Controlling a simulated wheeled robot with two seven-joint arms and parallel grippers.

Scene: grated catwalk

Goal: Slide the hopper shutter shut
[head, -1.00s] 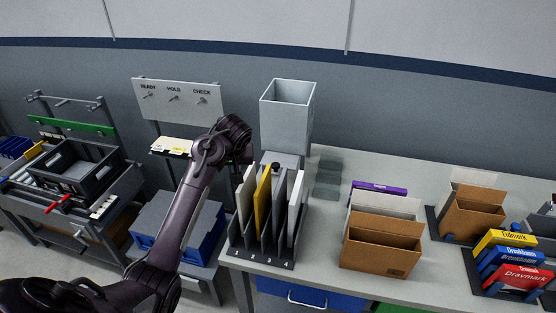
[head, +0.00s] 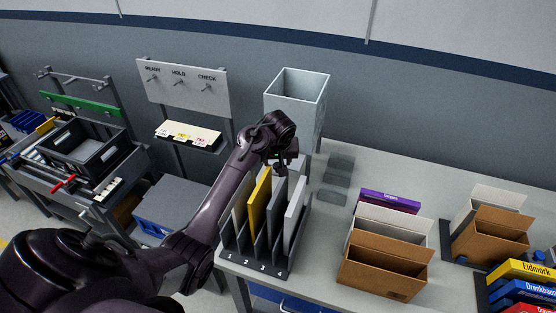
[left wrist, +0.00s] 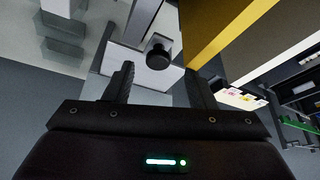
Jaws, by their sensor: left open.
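The hopper (head: 297,97) is a pale grey, open-topped box standing at the back left of the bench. Its shutter's black round knob (left wrist: 159,50) shows in the left wrist view, on a pale plate just ahead of my fingers. In the head view my left gripper (head: 288,160) is in front of the hopper's lower part and hides the knob and most of the shutter. In the left wrist view my left gripper (left wrist: 160,74) is open, with the knob roughly between and just beyond its fingertips. I cannot tell whether they touch. My right gripper is not in view.
A numbered rack (head: 262,262) with upright white and yellow panels stands close below my left gripper. Brown cartons (head: 384,268) and a purple box (head: 389,200) are to its right. A board with hooks (head: 182,88) is behind left. Bare bench (head: 335,228) lies between rack and cartons.

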